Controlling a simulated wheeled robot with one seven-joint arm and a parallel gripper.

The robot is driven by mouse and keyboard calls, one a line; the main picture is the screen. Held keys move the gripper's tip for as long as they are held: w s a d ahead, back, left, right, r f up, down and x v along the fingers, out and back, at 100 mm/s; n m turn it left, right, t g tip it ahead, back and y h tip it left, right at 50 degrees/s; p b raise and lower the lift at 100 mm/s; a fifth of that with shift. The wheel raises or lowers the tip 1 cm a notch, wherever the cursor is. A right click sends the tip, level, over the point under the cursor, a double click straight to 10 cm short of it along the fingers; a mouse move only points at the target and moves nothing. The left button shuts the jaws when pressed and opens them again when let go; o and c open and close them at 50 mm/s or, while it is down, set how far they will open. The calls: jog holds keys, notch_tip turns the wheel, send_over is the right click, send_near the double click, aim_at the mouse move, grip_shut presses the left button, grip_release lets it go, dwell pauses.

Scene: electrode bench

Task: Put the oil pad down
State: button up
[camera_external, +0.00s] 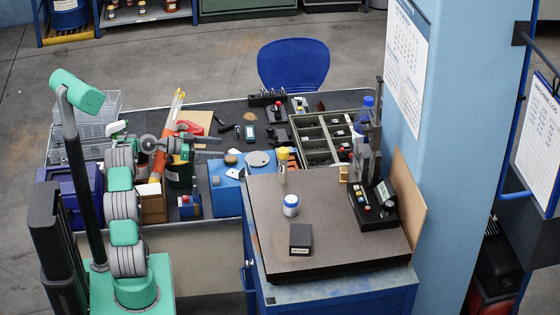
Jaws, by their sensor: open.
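My gripper (213,146) reaches out to the right over the bench, its fingers apart. I see nothing held between the fingers. Just in front of and to the right of the fingertips, a small round brown pad (231,159) lies on top of a blue box (228,194). It looks like the oil pad, but it is too small to be sure. The pad appears apart from the fingers; the exact height gap cannot be told. A flat grey disc (258,158) lies beside it on the same box.
A dark green can (179,174) and an orange tube (160,165) stand close by my wrist. A granite plate (350,235) with a white jar (291,205) and a dark block (300,239) is at right. A divided tray (307,165) lies behind it.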

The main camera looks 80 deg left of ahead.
jog(key=shift+r, duration=1.2)
jog(key=shift+c, duration=1.3)
